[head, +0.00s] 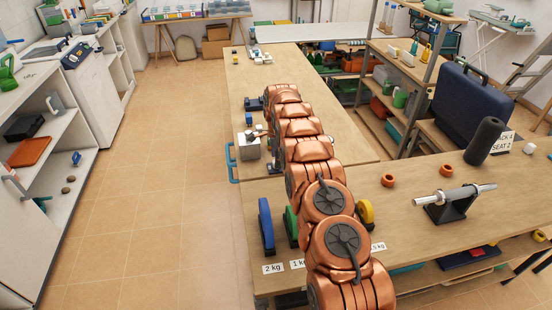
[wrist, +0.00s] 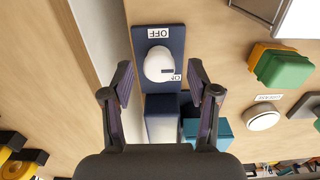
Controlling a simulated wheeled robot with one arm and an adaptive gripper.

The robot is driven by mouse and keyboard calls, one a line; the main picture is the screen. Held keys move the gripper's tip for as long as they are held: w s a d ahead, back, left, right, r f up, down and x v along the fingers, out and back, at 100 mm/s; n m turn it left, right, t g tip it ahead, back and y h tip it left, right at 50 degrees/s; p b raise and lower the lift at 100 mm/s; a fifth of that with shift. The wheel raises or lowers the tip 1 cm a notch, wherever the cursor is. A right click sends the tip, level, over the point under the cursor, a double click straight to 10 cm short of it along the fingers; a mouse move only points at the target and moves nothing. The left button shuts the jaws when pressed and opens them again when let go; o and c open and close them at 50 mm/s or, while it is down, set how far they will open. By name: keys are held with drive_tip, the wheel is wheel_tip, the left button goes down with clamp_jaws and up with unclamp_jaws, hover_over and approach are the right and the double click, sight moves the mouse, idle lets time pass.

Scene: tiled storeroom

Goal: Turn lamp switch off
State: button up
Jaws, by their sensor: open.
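In the wrist view, a white round knob (wrist: 157,63) sits on a dark blue plate (wrist: 172,35). The plate has an OFF label (wrist: 158,33) at its top and a partly hidden ON label (wrist: 177,77) at the knob's lower right. A dark mark on the knob lies on its lower right side, near the ON label. My gripper (wrist: 161,84) is open and empty. Its two fingers stand left and right of the plate's lower end, apart from the knob. In the head view my copper arm reaches along the bench, and I cannot make out the switch clearly.
Near the fingers are a blue-and-white box (wrist: 162,125) and a teal block (wrist: 208,132). To the right are an orange-and-green block (wrist: 280,66) and a white round button (wrist: 262,121). A grey box (head: 248,148) stands by the bench's left edge. The tiled floor (head: 180,150) is clear.

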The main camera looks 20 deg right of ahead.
drive_tip(key=shift+f, duration=0.7)
drive_tip(key=shift+c, duration=0.4)
clamp_jaws()
